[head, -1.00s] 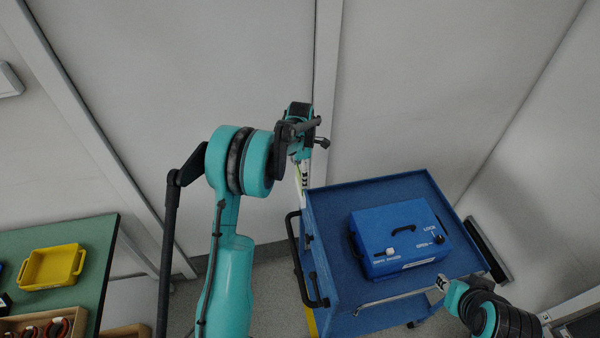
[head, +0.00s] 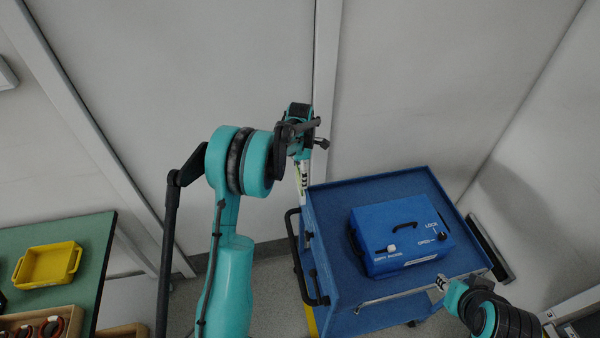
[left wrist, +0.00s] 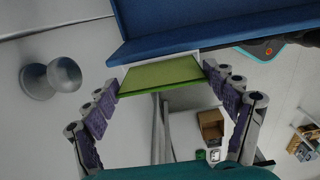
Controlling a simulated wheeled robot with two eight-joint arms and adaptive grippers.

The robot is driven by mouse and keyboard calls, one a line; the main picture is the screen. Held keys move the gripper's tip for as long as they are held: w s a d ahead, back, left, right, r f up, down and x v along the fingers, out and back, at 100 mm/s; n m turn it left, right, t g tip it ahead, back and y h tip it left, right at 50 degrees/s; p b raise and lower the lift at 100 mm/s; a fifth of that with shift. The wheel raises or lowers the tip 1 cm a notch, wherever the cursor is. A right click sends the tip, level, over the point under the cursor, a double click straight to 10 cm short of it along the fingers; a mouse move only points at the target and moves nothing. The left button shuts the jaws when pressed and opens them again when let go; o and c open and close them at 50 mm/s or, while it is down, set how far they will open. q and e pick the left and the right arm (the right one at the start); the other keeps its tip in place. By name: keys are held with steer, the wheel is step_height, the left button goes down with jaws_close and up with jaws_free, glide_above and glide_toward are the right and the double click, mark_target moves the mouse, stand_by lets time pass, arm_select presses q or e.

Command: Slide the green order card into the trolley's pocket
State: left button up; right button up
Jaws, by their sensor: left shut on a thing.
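My left gripper (head: 303,178) is beside the left wall of the blue trolley (head: 335,285) in the head view. In the left wrist view it is shut on the green order card (left wrist: 160,75), which lies between its fingers (left wrist: 160,95). The card's far edge points at the trolley's blue wall (left wrist: 215,28). A pale strip borders that edge; I cannot tell whether it is the pocket or whether the card is inside it. My right gripper (head: 441,284) is at the trolley's front right edge; its jaws are too small to read.
A blue box (head: 400,235) with a black handle and knob stands on the trolley top. A black push handle (head: 298,262) is on the trolley's left side. A green table (head: 95,245) with a yellow tray (head: 48,265) is at far left. Walls stand close behind.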

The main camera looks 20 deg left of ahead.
arm_select(q)
steer(key=shift+f, duration=0.4)
steer(key=shift+f+b, duration=0.1)
steer(key=shift+b, duration=0.2)
steer(key=shift+f+b, duration=0.95)
steer(key=shift+f, duration=0.2)
steer(key=o, duration=0.7)
step_height(320, 180, up, 12)
stand_by(0.6)
